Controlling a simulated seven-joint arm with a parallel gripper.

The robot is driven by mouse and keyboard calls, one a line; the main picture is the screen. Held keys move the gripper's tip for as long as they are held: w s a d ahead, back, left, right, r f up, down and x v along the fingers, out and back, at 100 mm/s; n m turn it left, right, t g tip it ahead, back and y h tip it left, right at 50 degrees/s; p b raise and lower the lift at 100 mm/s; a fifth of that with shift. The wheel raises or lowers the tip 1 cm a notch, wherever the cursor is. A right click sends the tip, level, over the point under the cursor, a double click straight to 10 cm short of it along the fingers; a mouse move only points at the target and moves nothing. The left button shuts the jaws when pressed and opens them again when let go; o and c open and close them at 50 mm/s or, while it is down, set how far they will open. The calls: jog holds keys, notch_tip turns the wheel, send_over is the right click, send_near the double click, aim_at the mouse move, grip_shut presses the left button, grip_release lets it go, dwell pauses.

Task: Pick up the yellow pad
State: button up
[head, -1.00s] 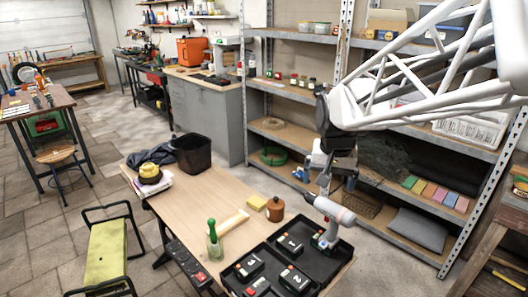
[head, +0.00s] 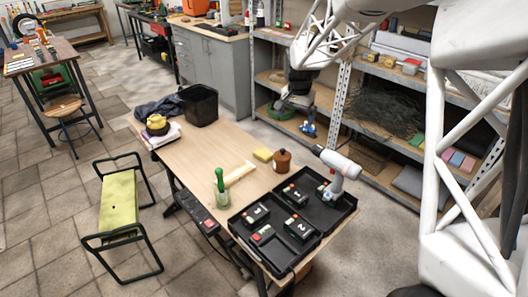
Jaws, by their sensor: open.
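The yellow pad (head: 262,154) is a small flat yellow block lying on the wooden table (head: 190,160). It sits just left of a brown lidded pot (head: 282,160), with a small gap or contact that I cannot tell. My gripper (head: 294,107) is dark and hangs in the air beyond the table's far edge, above and behind the pad. It is open, with nothing seen between its fingers, and is well apart from the pad.
A white-bodied drill (head: 338,163) stands in a black open case (head: 330,215) with several numbered boxes. A wooden piece (head: 238,174), a green-handled brush in a jar (head: 221,190), a black bin (head: 199,105) and a yellow item on cloths (head: 156,124) share the table. Metal shelves stand behind.

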jog(key=w+a+f+m, duration=0.1)
jog(key=w+a+f, duration=0.5)
jog(key=w+f, duration=0.55)
jog(key=m+g, duration=0.1)
jog(key=m, duration=0.1)
send_over(263, 153)
notch_tip(263, 153, down, 13)
jog(key=shift+s+f, duration=0.1)
jog(key=shift+f, duration=0.1)
jog(key=shift+f, duration=1.35)
jog(key=shift+d+f, duration=0.1)
jog(key=shift+f, duration=2.5)
jog(key=c, duration=0.6)
